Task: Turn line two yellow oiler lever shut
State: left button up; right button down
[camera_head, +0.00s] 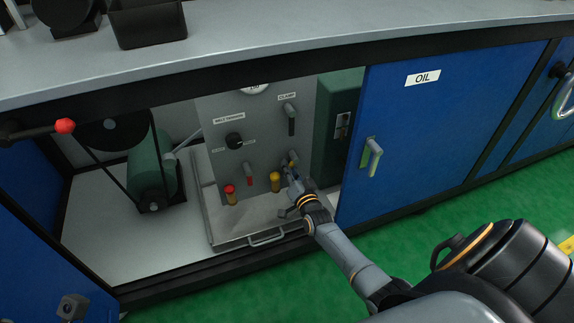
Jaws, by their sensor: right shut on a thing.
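A grey panel (262,130) stands inside the open cabinet under the bench. Low on it is a yellow lever (293,160), mostly hidden behind my right gripper (289,174). My right gripper reaches in from the lower right and is shut on the yellow lever; the exact contact is small and partly hidden. A yellow-capped oiler (275,181) stands just left of the gripper. A red lever (249,174) and a red-capped oiler (230,192) are farther left. My left gripper is not in view.
A metal tray (240,236) with a front handle lies below the panel. A blue door (395,165) marked OIL stands close right of my arm. A green motor (150,160) with a belt is at left. A red-knobbed lever (64,126) juts in at far left.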

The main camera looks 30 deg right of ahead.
jog(key=n, duration=0.2)
jog(key=d+n, duration=0.1)
jog(key=shift+s+f+n+p, duration=0.15)
jog(key=shift+f+n+p, duration=0.15)
jog(key=shift+p, duration=0.05)
jog(key=shift+s+d+f+n+p, duration=0.15)
jog(key=shift+d+n, duration=0.1)
jog(key=shift+n, duration=0.65)
jog(key=shift+d+n+p, duration=0.15)
jog(key=shift+d+n, duration=0.1)
jog(key=shift+n, duration=0.65)
jog(key=c, duration=1.3)
grip_release()
jog(key=v, duration=1.2)
